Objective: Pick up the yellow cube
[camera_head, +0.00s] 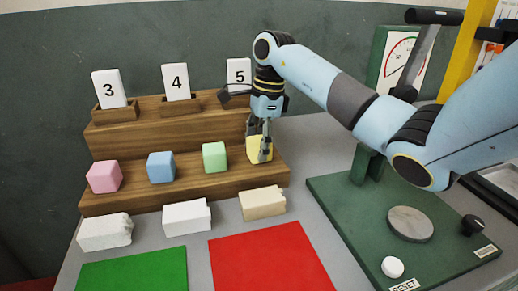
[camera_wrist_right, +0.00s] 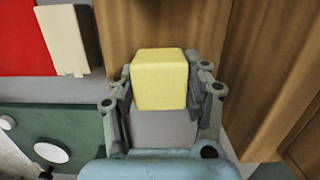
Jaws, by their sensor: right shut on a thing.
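The yellow cube (camera_head: 260,150) stands on the lower step of the wooden rack, at its right end. My right gripper (camera_head: 261,142) reaches down over it from above, with its fingers on the cube's sides. In the right wrist view the yellow cube (camera_wrist_right: 160,79) sits between the two fingers (camera_wrist_right: 162,92), which are shut on it. I cannot tell whether the cube touches the step. My left gripper is not in view.
A green cube (camera_head: 215,157), blue cube (camera_head: 161,167) and pink cube (camera_head: 104,177) stand left on the same wooden step (camera_head: 190,185). Pale foam blocks (camera_head: 262,203) lie in front, before a red mat (camera_head: 270,262) and green mat (camera_head: 135,272). A green press (camera_head: 345,205) stands right.

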